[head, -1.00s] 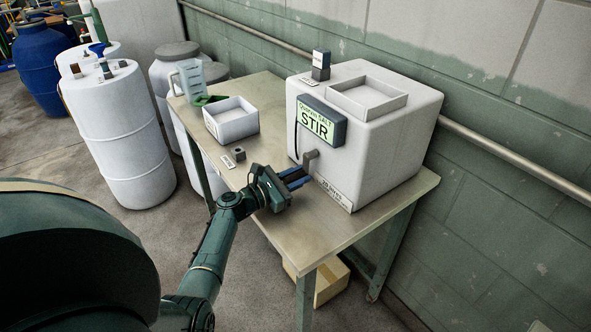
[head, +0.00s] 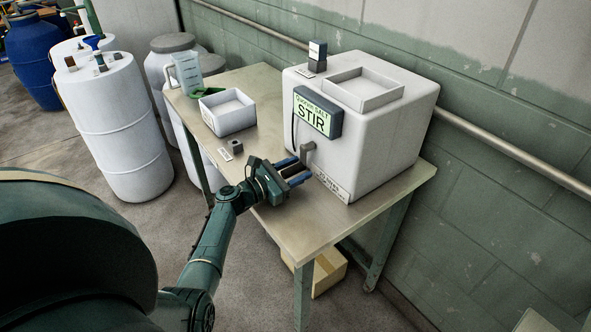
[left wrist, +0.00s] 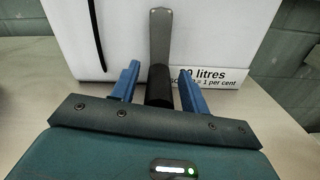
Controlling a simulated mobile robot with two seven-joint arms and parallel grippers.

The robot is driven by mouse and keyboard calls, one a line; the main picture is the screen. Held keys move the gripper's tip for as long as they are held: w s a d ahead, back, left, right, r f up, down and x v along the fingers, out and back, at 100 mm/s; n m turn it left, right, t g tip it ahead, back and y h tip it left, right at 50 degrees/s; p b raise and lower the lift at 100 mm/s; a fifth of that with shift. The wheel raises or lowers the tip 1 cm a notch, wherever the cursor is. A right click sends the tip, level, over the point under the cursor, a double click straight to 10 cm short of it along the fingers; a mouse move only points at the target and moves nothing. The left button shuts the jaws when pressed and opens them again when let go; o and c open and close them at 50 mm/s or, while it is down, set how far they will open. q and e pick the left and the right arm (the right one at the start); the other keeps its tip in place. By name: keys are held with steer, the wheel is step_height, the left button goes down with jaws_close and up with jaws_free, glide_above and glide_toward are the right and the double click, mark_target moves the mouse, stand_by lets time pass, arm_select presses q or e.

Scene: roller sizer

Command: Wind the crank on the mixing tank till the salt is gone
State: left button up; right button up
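The mixing tank (head: 390,130) is a white box on the table, with a screen (head: 318,112) reading "STIR" under a line about salt. Its crank (head: 307,152) is a grey arm on the front face, which shows upright in the left wrist view (left wrist: 160,40) with a black handle (left wrist: 159,86) at its lower end. My left gripper (head: 296,172) is in front of the tank, low over the table. In the left wrist view its blue fingers (left wrist: 160,88) stand apart on either side of the handle, with gaps showing. The salt inside is not visible. My right gripper is not in view.
White drums (head: 118,125) stand at the left. A pipe (head: 500,150) runs along the wall behind. A cardboard box (head: 328,272) lies under the table.

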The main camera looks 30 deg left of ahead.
arm_select(q)
steer(key=v, duration=1.2)
steer(key=shift+b, duration=0.4)
steer(key=shift+s+a, duration=0.2)
steer(key=shift+s, duration=0.35)
